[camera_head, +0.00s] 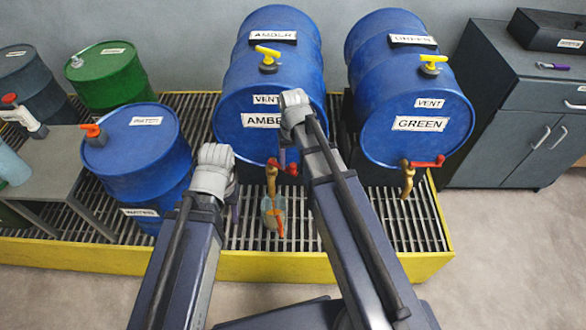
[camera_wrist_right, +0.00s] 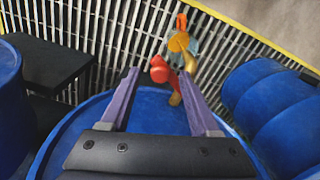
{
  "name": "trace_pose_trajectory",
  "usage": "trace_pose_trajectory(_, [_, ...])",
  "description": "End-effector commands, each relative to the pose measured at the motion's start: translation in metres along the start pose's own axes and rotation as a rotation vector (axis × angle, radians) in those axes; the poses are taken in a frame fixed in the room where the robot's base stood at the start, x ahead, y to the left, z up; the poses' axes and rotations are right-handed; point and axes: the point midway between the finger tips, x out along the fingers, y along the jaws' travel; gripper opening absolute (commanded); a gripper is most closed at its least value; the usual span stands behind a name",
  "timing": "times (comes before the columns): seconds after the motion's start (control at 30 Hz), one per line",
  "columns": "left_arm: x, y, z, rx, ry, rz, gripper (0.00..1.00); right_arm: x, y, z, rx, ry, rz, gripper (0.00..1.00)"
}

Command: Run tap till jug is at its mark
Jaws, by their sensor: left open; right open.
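The amber drum (camera_head: 232,95) lies on its side, with a brass tap (camera_head: 271,180) and red handle (camera_head: 289,170) low on its front. The jug (camera_head: 266,214), clear with orange in it, is below the tap; its mark and liquid level are too small to read. My right gripper (camera_head: 284,158) is open at the handle, partly hidden by its arm. In the right wrist view its purple fingers stand either side of the red handle (camera_wrist_right: 158,69), with the jug (camera_wrist_right: 190,50) beyond. My left gripper (camera_head: 235,206) is open left of the jug, mostly hidden by its wrist.
A similar green-labelled drum (camera_head: 405,95) with its own tap (camera_head: 408,180) lies to the right. An upright blue drum (camera_head: 140,160) stands at left. The yellow-edged grating (camera_head: 340,265) runs beneath. A grey cabinet (camera_head: 520,110) is at far right.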

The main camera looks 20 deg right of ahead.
Motion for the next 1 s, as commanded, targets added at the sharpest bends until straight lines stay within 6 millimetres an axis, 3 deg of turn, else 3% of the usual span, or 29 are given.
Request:
trace_pose_trajectory(0.1, [0.0106, 0.0010, -0.0006, 0.000, 0.000, 0.000, 0.52, 0.0106, 0.0000, 0.0000, 0.000, 0.000, 0.000, 0.62])
trace_pose_trajectory(0.4, [0.0098, 0.0009, -0.0006, 0.000, 0.000, 0.000, 0.52, 0.0099, 0.0000, 0.0000, 0.000, 0.000, 0.000, 0.62])
trace_pose_trajectory(0.9, [0.0099, 0.0010, -0.0006, 0.000, 0.000, 0.000, 0.52, 0.0099, 0.0000, 0.0000, 0.000, 0.000, 0.000, 0.06])
trace_pose_trajectory(1.0, [0.0099, 0.0009, -0.0006, 0.000, 0.000, 0.000, 0.52, 0.0100, 0.0000, 0.0000, 0.000, 0.000, 0.000, 0.00])
